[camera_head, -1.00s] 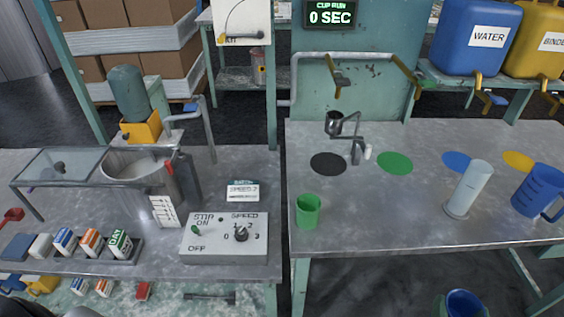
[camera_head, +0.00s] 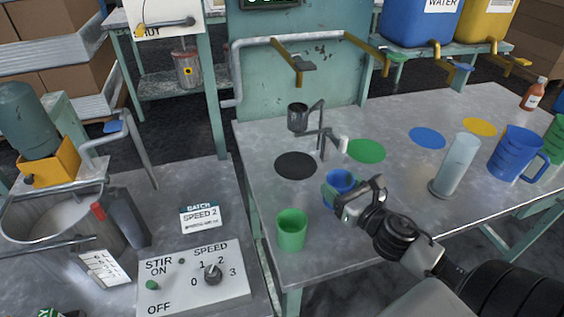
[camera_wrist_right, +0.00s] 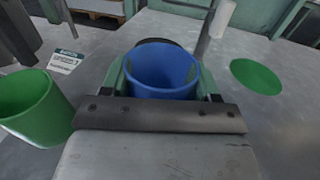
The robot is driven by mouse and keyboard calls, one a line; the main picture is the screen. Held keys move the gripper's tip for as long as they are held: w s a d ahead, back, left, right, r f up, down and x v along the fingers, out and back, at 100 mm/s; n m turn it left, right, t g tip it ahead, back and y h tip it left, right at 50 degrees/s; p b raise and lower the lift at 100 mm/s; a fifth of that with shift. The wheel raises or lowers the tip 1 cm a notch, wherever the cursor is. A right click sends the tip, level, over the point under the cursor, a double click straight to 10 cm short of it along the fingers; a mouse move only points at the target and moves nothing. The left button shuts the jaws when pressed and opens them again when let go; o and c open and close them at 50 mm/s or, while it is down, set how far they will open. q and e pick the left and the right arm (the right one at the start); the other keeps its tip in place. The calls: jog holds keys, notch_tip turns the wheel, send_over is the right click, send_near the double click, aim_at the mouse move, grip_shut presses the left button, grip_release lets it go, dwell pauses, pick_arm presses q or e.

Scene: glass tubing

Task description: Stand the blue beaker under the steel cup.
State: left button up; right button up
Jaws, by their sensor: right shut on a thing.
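The blue beaker (camera_head: 340,181) is a small open cup, held upright in my right gripper (camera_head: 343,200). In the right wrist view the blue beaker (camera_wrist_right: 162,72) sits between the two fingers of the gripper (camera_wrist_right: 160,88), which is shut on it. The steel cup (camera_head: 297,117) hangs on a stand at the back left of the right table, above a black disc (camera_head: 295,165). The blue beaker is to the right of and nearer than that disc. Whether its base touches the table is hidden. My left gripper is not in view.
A green beaker (camera_head: 291,229) stands close by at the table's front left. A green disc (camera_head: 366,150) lies right of the stand. A glass cylinder (camera_head: 455,165) and a blue jug (camera_head: 515,153) stand further right. A switch box (camera_head: 195,277) is on the left table.

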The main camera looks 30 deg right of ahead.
jog(key=w, duration=0.4)
jog(key=w+r, duration=0.1)
jog(key=w, duration=0.2)
jog(key=shift+d+p, duration=0.35)
jog(key=shift+p, duration=0.05)
jog(key=w, duration=0.5)
jog(key=w+p, duration=0.1)
jog(key=w, duration=0.4)
jog(key=shift+w+a+f, duration=0.15)
jog(key=shift+w+f, duration=0.05)
jog(key=shift+w, duration=0.4)
jog(key=shift+w+f, duration=0.1)
jog(key=shift+f, duration=0.05)
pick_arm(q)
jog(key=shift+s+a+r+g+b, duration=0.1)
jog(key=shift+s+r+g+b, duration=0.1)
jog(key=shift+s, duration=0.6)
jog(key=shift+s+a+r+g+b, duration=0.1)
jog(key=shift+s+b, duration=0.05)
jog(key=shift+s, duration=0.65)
pick_arm(e)
jog(key=shift+f, duration=1.7)
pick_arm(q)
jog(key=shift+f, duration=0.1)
pick_arm(e)
jog(key=shift+f, duration=0.1)
jog(key=o, duration=1)
